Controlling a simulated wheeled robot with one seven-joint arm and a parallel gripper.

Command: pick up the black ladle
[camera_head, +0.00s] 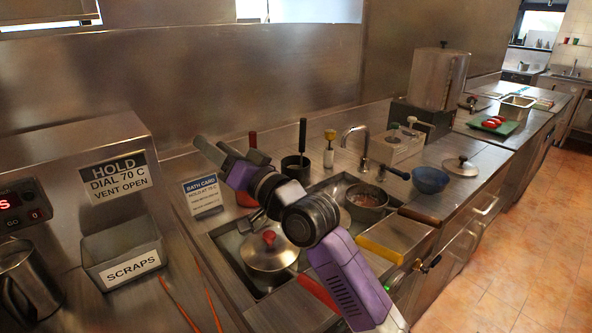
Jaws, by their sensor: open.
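A thin upright black handle (302,135), apparently the black ladle, rises from a dark round container (292,168) behind the sink. The lower end of the ladle is hidden inside the container. The fingers are small and seen at a poor angle. Nothing shows in the gripper, which is open.
A red-handled utensil (252,140) stands left of the ladle. A brush-like tool (330,148) and the tap (352,145) are on its right. A lidded pot (268,252) and an open pot (366,200) sit at the sink. A blue bowl (430,180) is farther right.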

